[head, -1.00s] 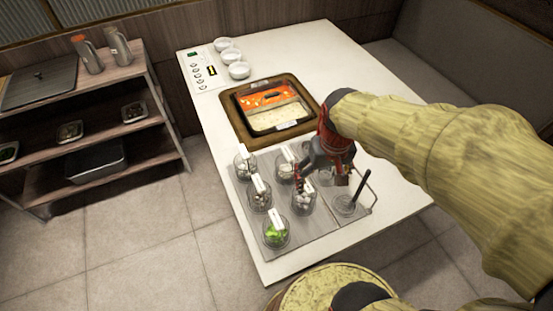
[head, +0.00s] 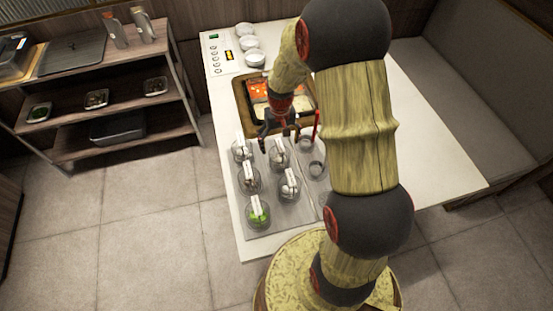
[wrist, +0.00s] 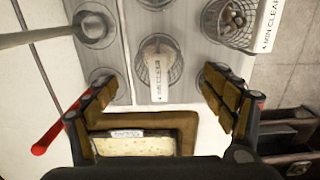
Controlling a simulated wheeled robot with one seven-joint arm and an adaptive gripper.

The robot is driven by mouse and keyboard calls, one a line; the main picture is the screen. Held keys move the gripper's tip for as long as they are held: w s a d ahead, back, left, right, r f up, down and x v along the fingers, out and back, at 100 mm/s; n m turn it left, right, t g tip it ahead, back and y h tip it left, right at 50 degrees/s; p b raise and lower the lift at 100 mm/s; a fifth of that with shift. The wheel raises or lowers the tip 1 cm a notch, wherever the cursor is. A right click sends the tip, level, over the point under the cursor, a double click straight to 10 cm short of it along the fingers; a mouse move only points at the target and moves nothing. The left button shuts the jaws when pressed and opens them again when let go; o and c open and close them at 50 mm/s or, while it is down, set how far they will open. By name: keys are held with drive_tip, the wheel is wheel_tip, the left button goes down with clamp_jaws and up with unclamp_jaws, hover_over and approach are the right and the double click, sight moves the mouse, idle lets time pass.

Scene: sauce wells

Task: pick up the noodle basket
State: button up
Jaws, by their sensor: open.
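Several wire baskets with white tags sit in wells in the metal counter panel. One basket (head: 278,157) with pale contents is near my gripper (head: 280,143). In the wrist view this basket (wrist: 158,52) lies ahead between my spread fingers (wrist: 156,80), with a gap to both. Its tag is too small to read, so I cannot tell for sure that it holds noodles. My gripper is open and empty, above the panel beside the pot. Another basket (wrist: 235,20) with round brown pieces is at the upper right.
A divided pot (head: 262,90) with red and pale broth is set in the table behind my gripper. A ladle (wrist: 95,28) stands in a well at the upper left of the wrist view. White bowls (head: 246,45) stand farther back. A shelf (head: 130,75) is on the left.

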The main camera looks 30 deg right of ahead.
wheel_tip(320, 180, down, 8)
drive_tip(key=shift+w+d+r+b, duration=0.15)
drive_tip(key=shift+r+b, duration=0.1)
drive_tip(key=shift+b, duration=0.75)
drive_tip(key=shift+c, duration=0.2)
drive_tip(key=shift+r, duration=0.1)
drive_tip(key=c, duration=1.3)
drive_tip(key=shift+c, duration=0.2)
wheel_tip(320, 180, up, 10)
drive_tip(key=shift+p, duration=1.2)
